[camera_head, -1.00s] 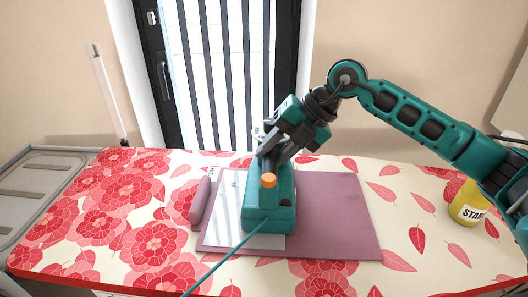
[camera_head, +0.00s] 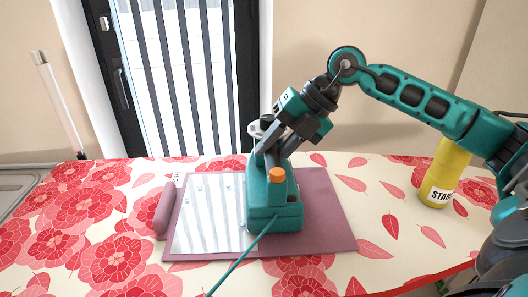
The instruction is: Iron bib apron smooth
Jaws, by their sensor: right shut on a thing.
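A mauve cloth (camera_head: 325,222), which looks like the bib apron, lies flat on a floral ironing surface. A thick mauve roll (camera_head: 163,210) lies along its left edge. A pale, glossy panel (camera_head: 205,225) covers the cloth's left half. The teal iron (camera_head: 274,205), with an orange knob on it, stands upright on the cloth beside the panel's right edge. My right gripper (camera_head: 268,152) is shut on the iron's upper part from behind. The iron's underside and the cloth beneath it are hidden. My left gripper is out of view.
A yellow can (camera_head: 440,180) with partly hidden lettering stands at right, close to my right arm. A teal cord (camera_head: 238,262) runs from the iron to the front edge. A white rod (camera_head: 60,105) rises at the back left. The red-flowered surface (camera_head: 115,245) is clear at left.

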